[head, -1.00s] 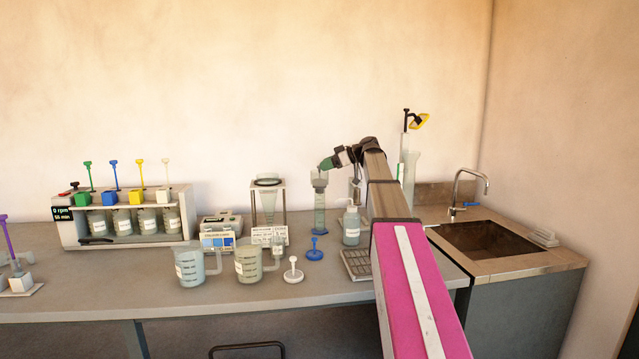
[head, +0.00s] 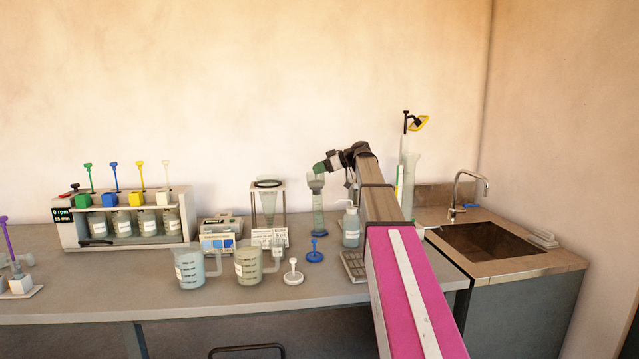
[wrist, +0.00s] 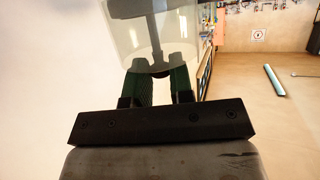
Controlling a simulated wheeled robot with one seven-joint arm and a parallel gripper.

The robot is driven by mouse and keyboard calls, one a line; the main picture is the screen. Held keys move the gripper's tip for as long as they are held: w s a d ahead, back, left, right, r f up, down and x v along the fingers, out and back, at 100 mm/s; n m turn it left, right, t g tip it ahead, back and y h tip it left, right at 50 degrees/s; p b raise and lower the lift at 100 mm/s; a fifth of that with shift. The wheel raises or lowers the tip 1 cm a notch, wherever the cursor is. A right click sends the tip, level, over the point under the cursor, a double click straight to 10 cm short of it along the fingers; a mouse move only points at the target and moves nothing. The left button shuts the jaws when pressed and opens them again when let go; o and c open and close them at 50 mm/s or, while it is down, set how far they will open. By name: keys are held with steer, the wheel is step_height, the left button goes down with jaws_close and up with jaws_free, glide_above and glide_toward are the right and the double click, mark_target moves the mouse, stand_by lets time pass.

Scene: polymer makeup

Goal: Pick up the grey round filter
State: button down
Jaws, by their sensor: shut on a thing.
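My gripper (head: 321,167) has green fingers and is at the top of a clear grey-green cylinder (head: 318,205). In the wrist view my gripper (wrist: 160,80) is shut on a small dark grey rounded piece (wrist: 160,72) with a dark stem running away from it. A clear glass wall (wrist: 190,30) surrounds the stem and overlaps the fingertips. I cannot tell for sure whether the held piece is the grey round filter. A clear funnel in a white-framed stand (head: 268,208) with a dark ring at its top stands left of the gripper.
A wash bottle (head: 351,228) stands just right of the cylinder. A blue stemmed piece (head: 315,255), a white one (head: 293,275) and two beakers (head: 191,267) (head: 249,264) occupy the front. A sink (head: 485,240) lies right.

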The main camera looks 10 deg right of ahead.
steer(key=shift+s+f, duration=0.1)
steer(key=shift+f, duration=0.3)
